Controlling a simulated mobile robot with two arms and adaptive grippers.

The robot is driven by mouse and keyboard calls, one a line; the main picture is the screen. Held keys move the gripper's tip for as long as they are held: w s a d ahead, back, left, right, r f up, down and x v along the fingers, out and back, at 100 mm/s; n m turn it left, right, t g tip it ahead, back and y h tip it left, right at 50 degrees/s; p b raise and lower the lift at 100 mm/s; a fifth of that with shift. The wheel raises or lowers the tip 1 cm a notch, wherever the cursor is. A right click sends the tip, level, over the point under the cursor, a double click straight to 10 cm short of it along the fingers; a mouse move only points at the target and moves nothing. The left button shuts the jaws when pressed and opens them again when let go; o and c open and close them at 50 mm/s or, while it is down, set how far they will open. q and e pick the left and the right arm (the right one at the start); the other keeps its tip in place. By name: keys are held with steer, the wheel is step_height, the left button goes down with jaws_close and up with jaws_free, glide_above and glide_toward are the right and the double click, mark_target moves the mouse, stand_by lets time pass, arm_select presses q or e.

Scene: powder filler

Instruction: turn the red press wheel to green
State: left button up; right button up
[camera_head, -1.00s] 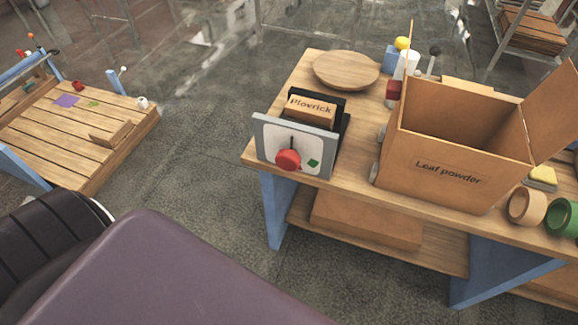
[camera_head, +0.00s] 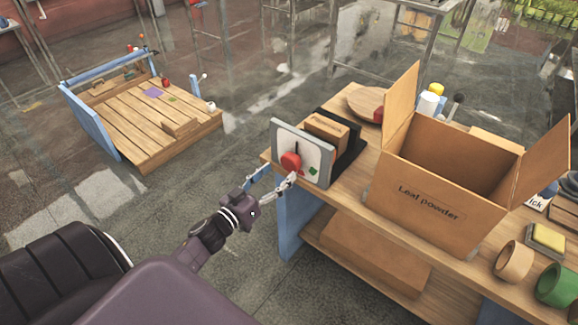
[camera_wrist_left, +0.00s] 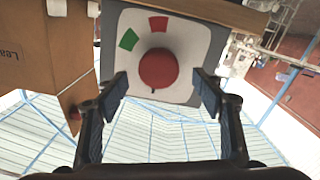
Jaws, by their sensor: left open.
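The red press wheel (camera_head: 291,161) is on the white-faced grey panel (camera_head: 318,172) of the press at the table's near left corner. In the left wrist view the round red wheel (camera_wrist_left: 158,68) sits on a white dial with a red mark (camera_wrist_left: 158,24) and a green mark (camera_wrist_left: 129,40). A short dark pointer shows at the wheel's edge, on the side away from the red mark. My left gripper (camera_head: 272,178) is open just in front of the panel. In the left wrist view its fingers (camera_wrist_left: 161,92) are spread to either side, below the wheel, apart from it. My right gripper is not in view.
An open "Leaf powder" box (camera_head: 430,205) stands right of the press. A wooden block (camera_head: 326,129) sits in the press behind the panel. Rolls (camera_head: 514,262) lie at the right.

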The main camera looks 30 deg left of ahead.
mark_target(288, 166)
arm_select(q)
steer(key=w, duration=0.4)
steer(key=shift+w+d+r, duration=0.1)
steer(key=shift+w+d, duration=0.05)
steer(key=shift+d, duration=0.1)
steer(key=shift+w+d, duration=0.1)
steer(key=shift+w, duration=0.75)
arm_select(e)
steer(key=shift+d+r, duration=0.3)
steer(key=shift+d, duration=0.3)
arm_select(q)
steer(key=c, duration=1.2)
steer(key=shift+o, duration=0.2)
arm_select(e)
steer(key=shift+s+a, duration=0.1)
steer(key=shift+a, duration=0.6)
